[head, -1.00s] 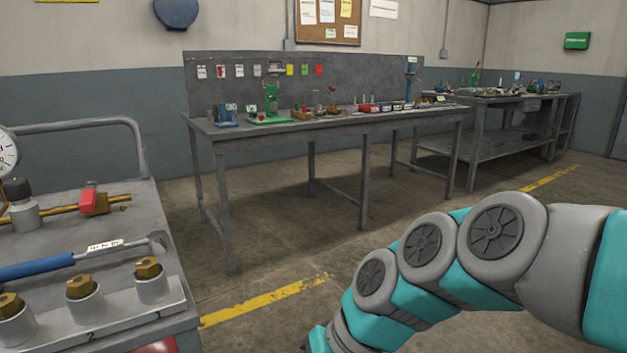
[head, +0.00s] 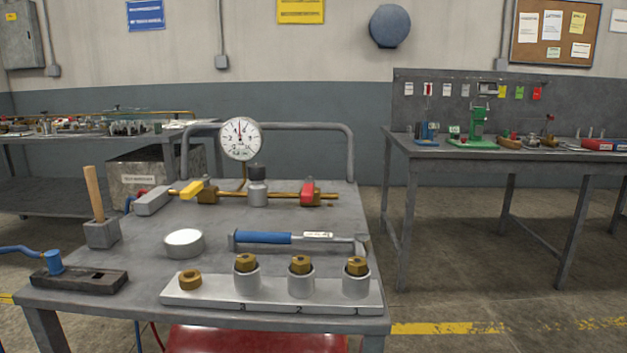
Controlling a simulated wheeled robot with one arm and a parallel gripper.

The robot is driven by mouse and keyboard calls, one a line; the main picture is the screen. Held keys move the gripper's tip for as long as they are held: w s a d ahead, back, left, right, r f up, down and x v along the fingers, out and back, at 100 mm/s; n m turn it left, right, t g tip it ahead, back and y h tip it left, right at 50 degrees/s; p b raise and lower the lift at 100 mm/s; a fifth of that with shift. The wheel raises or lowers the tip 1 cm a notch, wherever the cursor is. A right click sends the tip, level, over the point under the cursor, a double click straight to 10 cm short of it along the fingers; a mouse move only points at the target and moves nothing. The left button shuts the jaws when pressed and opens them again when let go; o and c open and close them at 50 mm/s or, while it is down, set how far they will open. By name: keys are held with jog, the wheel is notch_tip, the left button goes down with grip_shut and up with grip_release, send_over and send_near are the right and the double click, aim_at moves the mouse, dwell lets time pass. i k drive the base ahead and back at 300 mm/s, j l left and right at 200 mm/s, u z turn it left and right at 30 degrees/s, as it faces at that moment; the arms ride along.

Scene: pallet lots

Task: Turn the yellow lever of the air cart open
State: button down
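The air cart (head: 130,240) stands in front of me, a grey metal-topped cart. The yellow lever (head: 191,190) sits at the left valve of the brass pipe (head: 280,194) near the back of the top. It points left from its brass valve body (head: 208,193); I cannot tell its exact angle to the pipe. A red lever (head: 307,192) sits on the right valve of the same pipe. A round gauge (head: 240,139) stands above the pipe between them, its needle near the top. My gripper is not in view.
A blue-handled wrench (head: 264,237), a white round tin (head: 184,243) and a strip with numbered sockets and brass nuts (head: 255,300) lie in front of the pipe. A wooden handle stands in a block (head: 102,232) at left. A workbench (head: 430,150) stands right; open floor lies between.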

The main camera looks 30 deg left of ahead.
aim_at(191, 190)
jog(key=u, duration=1.85)
jog(key=i+u, duration=0.15)
jog(key=u, duration=0.3)
jog(key=i+l+u, duration=0.1)
jog(key=u, duration=0.35)
jog(key=i+l+u, duration=0.1)
jog(key=l+u, duration=0.15)
jog(key=u, duration=0.15)
jog(key=k, duration=0.2)
jog(key=i, duration=0.2)
jog(key=u, duration=0.05)
